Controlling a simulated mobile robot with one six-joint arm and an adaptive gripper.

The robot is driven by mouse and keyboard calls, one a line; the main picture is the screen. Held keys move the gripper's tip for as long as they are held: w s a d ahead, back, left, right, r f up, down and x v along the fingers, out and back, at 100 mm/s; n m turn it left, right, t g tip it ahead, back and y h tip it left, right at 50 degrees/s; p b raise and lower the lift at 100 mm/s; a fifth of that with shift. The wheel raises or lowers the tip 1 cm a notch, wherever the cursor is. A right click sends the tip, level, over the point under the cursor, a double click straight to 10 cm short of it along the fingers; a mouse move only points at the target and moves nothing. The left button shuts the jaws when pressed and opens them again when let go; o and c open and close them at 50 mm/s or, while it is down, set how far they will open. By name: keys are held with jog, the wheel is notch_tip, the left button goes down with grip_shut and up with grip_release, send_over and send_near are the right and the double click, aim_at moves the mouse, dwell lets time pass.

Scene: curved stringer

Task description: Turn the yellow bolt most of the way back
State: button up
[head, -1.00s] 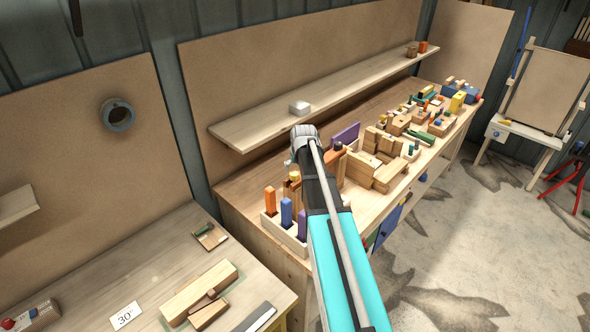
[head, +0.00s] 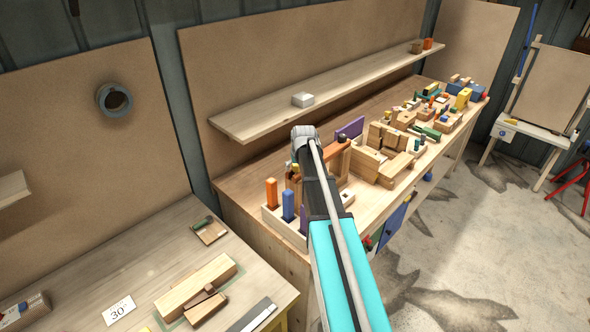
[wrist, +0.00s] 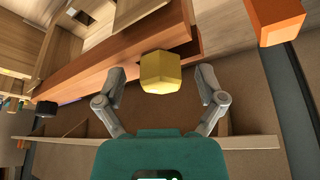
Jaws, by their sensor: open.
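The yellow bolt (wrist: 160,72) shows a faceted head in the wrist view, standing against a long orange-brown wooden bar (wrist: 110,72). My gripper (wrist: 159,84) is open, with one finger on each side of the bolt head. A gap shows between each finger and the bolt, so neither seems to touch it. In the head view my arm reaches over the workbench (head: 240,190) and hides the gripper. I cannot make out the bolt clearly there.
An orange block (wrist: 275,18) is at the upper right in the wrist view. In the head view, orange (head: 271,192) and blue (head: 288,205) pegs stand left of my arm. Wooden blocks (head: 385,150) crowd the bench to its right. A shelf (head: 350,90) runs behind.

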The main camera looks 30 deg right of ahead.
dwell(0.4)
grip_shut()
